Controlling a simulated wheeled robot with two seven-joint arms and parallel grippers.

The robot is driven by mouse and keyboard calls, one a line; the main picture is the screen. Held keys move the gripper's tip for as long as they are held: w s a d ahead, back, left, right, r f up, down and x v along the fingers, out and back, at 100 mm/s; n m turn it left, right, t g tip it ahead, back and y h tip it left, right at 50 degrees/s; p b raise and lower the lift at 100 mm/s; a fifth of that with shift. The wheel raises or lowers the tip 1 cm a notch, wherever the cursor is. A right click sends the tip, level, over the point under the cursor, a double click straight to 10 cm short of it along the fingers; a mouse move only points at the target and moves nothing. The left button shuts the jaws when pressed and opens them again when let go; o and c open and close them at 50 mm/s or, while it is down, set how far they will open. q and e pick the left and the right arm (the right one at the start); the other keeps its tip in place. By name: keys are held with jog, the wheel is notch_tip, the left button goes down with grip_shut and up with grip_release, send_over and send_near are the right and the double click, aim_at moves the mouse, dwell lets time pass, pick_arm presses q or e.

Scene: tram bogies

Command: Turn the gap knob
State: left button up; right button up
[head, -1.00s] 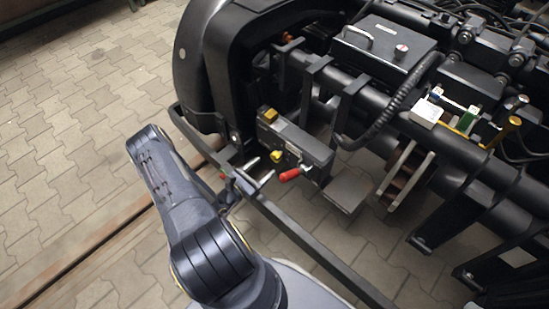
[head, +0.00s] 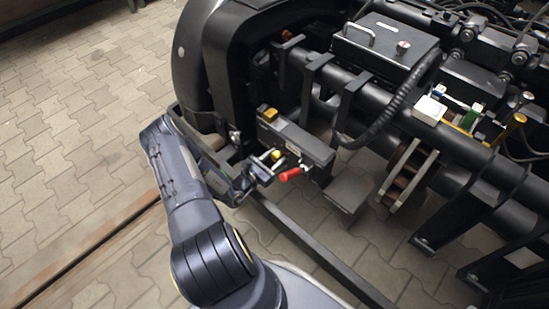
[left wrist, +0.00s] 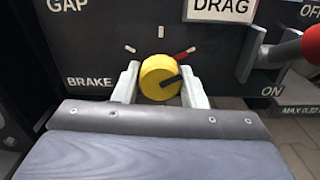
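The gap knob (left wrist: 158,84) is a round yellow knob with a black pointer on the dark front panel (left wrist: 100,45). The pointer points to the right and slightly up, below a red mark. Two pale marks stand above the knob. In the head view the knob (head: 277,155) shows on the front of the dark box (head: 300,140). My left gripper (left wrist: 160,76) has one pale finger on each side of the knob, open around it. I cannot tell whether the fingers touch it. In the head view my left gripper (head: 266,165) is at the box front. My right gripper is out of view.
A red lever handle (head: 290,174) sticks out just right of the knob; it also shows in the left wrist view (left wrist: 312,45). A yellow part (head: 271,114) sits on top of the box. A dark rail (head: 320,250) runs below. Paved floor lies open at left.

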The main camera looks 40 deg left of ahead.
pick_arm(q)
jog(key=c, duration=0.3)
jog(key=shift+n, duration=0.3)
jog(key=n+p, duration=0.1)
jog(key=n, duration=0.6)
jog(key=shift+n, duration=0.4)
jog(key=shift+n+p, duration=0.3)
jog(key=shift+n, duration=1.3)
jog(key=shift+d, duration=0.1)
jog(key=o, duration=1)
jog(key=shift+c, duration=0.2)
